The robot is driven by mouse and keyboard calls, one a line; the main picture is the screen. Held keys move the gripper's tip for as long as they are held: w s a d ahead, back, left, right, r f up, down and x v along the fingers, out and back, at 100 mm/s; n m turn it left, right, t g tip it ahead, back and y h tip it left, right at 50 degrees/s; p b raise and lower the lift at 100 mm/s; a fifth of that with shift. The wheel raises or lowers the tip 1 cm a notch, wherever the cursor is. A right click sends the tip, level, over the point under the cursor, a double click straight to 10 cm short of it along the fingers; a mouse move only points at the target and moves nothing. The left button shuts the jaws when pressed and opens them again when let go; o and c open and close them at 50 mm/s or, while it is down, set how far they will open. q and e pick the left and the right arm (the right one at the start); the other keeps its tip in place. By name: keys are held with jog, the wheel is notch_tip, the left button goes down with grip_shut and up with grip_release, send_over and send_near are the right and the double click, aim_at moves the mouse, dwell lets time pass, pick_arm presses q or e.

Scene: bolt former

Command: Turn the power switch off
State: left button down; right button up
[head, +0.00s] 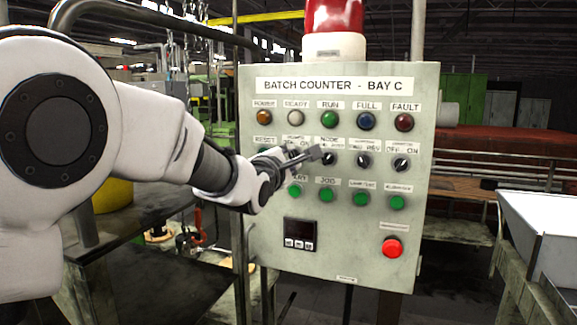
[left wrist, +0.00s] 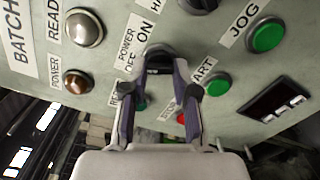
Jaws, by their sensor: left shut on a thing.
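The power switch (left wrist: 157,54) is a black rotary knob under a label reading POWER OFF ON in the left wrist view. My left gripper (left wrist: 163,72) has its two fingers closed on the sides of this knob. In the head view my left gripper (head: 306,159) reaches in from the left and covers the power switch, on the left of the row of black switches. Which way the knob points cannot be made out. The amber POWER lamp (head: 264,118) is at the panel's upper left. My right gripper is not in view.
The grey panel BATCH COUNTER - BAY C (head: 375,276) carries other black switches (head: 363,160), green buttons (head: 327,195) and a red button (head: 393,247) close by. A small display (head: 300,233) sits below. A red beacon (head: 334,17) stands on top. A white tray (head: 545,230) is at the right.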

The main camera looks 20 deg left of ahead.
pick_arm(q)
jog(key=shift+r+n, duration=0.1)
jog(key=shift+n, duration=0.5)
jog(key=c, duration=1)
grip_release()
jog(key=shift+o, duration=0.6)
jog(key=shift+w, duration=0.15)
